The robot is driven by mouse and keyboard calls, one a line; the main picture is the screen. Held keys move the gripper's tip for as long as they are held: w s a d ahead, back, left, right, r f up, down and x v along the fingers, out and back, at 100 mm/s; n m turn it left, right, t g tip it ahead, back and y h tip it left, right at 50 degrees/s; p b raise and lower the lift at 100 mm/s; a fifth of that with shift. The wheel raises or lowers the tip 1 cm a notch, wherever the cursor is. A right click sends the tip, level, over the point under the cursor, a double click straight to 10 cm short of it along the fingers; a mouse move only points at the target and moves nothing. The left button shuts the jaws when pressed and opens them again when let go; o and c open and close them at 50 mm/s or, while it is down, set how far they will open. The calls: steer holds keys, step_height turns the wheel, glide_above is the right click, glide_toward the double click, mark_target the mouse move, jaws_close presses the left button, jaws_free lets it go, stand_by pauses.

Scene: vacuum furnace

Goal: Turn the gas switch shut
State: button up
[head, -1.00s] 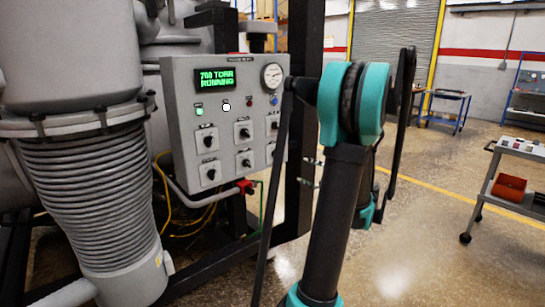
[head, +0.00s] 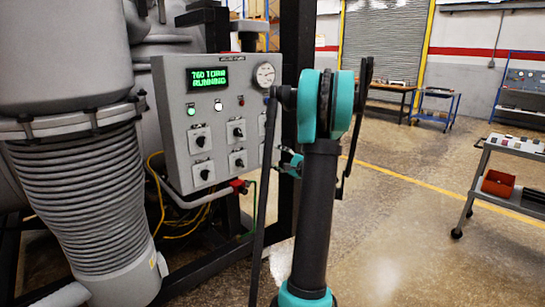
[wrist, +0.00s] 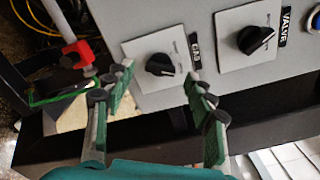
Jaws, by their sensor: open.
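The gas switch (wrist: 160,64) is a black knob on a white square plate, with a black GAS label beside it in the wrist view. Its grip bar lies nearly level there, slightly tilted. My gripper (wrist: 158,76) is open and empty, with its green and black fingers on either side of the knob's near side. I cannot tell whether a finger touches the plate. In the head view the control panel (head: 177,150) shows, but my arm covers its right side and I cannot make out the gas switch.
The valve switch (wrist: 257,40) sits beside the gas switch on its own plate. A red fitting (wrist: 77,53) with a green line is past the panel's edge. The panel's display (head: 208,77) reads 760 TORR RUNNING. A cart (head: 510,170) stands at the right, with open floor between.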

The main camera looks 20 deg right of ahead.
mark_target(269, 153)
steer(key=shift+x, duration=1.35)
steer(key=shift+c, duration=0.3)
steer(key=c, duration=1.1)
steer(key=shift+n, duration=0.4)
steer(key=n, duration=1.1)
steer(key=shift+s, duration=0.1)
